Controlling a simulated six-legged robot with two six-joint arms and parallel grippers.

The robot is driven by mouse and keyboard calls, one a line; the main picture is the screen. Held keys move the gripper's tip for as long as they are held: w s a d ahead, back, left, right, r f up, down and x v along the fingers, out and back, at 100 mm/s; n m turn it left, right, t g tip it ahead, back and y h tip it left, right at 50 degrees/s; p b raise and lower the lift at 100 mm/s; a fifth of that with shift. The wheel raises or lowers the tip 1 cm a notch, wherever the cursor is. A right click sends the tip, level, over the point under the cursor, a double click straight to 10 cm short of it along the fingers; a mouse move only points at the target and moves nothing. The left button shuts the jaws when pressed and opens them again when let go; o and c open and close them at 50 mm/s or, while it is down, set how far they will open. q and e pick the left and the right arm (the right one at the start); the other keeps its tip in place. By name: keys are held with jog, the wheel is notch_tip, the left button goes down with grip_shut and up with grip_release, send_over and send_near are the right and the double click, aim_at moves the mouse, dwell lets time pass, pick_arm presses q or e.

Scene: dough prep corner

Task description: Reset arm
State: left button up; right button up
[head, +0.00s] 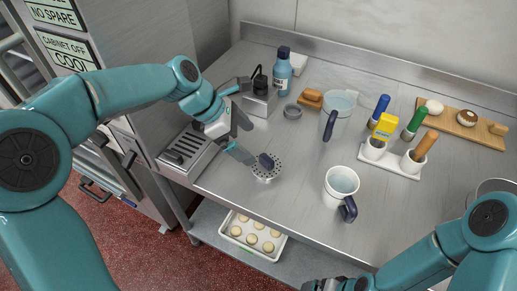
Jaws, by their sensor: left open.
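My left gripper (246,122) is open and empty over the left end of the steel counter (300,180), with its fingers spread wide. A perforated round disc with a dark knob (266,168) lies on the counter just below its lower finger. A small box-shaped device with a black top (260,98) stands close to its upper finger. My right arm reaches in from the lower right. Dark parts of my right gripper (322,285) show at the bottom edge, cut off by the frame, so its jaws cannot be read.
A blue bottle (282,75), a clear jug (338,112), a white jug (341,186) and a white holder with coloured-handled tools (391,160) stand on the counter. A wooden board (470,130) is at the back right. A tray of dough balls (231,239) sits on the lower shelf.

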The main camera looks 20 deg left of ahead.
pick_arm(q)
jog(key=shift+v, duration=1.2)
jog(key=shift+s, duration=0.15)
